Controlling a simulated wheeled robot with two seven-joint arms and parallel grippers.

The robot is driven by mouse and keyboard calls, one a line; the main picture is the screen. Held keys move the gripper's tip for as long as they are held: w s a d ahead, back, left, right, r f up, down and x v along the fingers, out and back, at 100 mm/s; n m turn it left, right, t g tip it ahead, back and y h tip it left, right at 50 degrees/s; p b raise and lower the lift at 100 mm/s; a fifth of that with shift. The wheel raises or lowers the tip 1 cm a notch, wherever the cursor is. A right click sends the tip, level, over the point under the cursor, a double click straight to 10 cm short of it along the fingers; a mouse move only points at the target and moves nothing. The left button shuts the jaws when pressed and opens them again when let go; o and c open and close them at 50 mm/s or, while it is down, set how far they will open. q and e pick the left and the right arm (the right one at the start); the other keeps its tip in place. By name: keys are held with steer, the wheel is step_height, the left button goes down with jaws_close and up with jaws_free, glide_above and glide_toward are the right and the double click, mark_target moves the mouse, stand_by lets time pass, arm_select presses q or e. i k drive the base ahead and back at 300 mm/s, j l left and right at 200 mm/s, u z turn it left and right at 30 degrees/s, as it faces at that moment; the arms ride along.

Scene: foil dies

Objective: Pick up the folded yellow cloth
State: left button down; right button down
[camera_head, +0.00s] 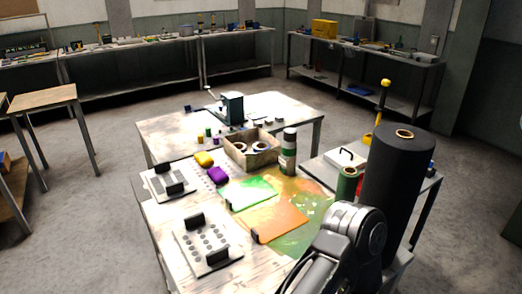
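The folded yellow cloth (204,159) lies on the light worktable (163,213), left of an open box. It looks like a small, soft-edged bundle. A similar folded purple cloth (217,175) lies just in front of it and slightly to the right. Nothing covers the yellow cloth. A dark link of my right arm enters at the bottom right, well away from the cloth, but no fingers show. My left gripper is outside the view.
An open box (251,149) with rolls stands right of the cloths. Dark-handled plates (208,245) lie in front. Green and orange sheets (272,219) cover the middle. A green-banded cylinder (289,155) and a tall black roll (393,190) stand to the right. Small bottles (208,133) stand behind the yellow cloth.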

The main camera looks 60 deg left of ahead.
mark_target(204, 160)
steer(key=i+l+u, duration=0.15)
steer(key=u, duration=0.35)
steer(key=i+l+u, duration=0.1)
steer(key=u, duration=0.35)
steer(key=l+u, duration=0.35)
steer(key=u, duration=0.15)
steer(key=l+u, duration=0.25)
steer(key=u, duration=0.2)
steer(key=l+u, duration=0.3)
steer(key=u, duration=0.2)
steer(key=i+j, duration=0.1)
steer(key=j, duration=0.3)
steer(key=i+j, duration=0.1)
steer(key=j, duration=0.35)
steer(key=i+j, duration=0.1)
steer(key=j, duration=0.3)
